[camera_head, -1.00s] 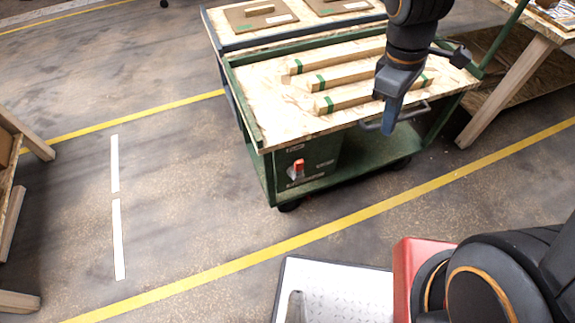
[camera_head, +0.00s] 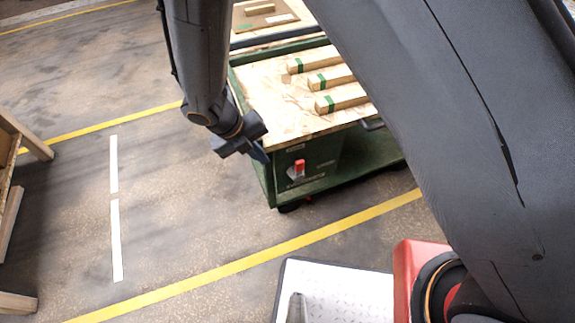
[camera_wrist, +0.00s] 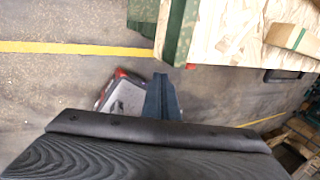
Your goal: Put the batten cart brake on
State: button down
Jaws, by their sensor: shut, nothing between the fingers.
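The batten cart (camera_head: 330,183) is green with a pale wood-chip top, and battens (camera_head: 340,97) with green bands lie on it. A small red lever (camera_head: 299,167) sits on a lighter plate on the cart's dark green end panel, looking like the brake control. My gripper (camera_head: 264,156) is shut and empty, just left of the panel and apart from the lever as far as I can tell. In the wrist view my blue fingers (camera_wrist: 162,98) are together, below the cart's green corner post (camera_wrist: 178,35). The lever does not show there.
Behind is another cart with boards (camera_head: 262,18). Yellow floor lines (camera_head: 240,265) run before and beside the cart. A wooden stand (camera_head: 10,200) is at the left edge. The floor left of the cart is clear. My arm hides the cart's right part.

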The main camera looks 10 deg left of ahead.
aim_at(298, 169)
jog(key=shift+w+d+f, duration=0.7)
jog(key=shift+d+f, duration=0.4)
jog(key=shift+f, duration=0.45)
jog(key=shift+w+d+f, duration=0.65)
jog(key=shift+d+f, duration=0.5)
jog(key=shift+f, duration=0.35)
jog(key=shift+w+d+f, duration=0.7)
jog(key=shift+d+f, duration=0.4)
jog(key=shift+f, duration=0.45)
jog(key=shift+r+p, duration=0.1)
jog(key=shift+p, duration=0.2)
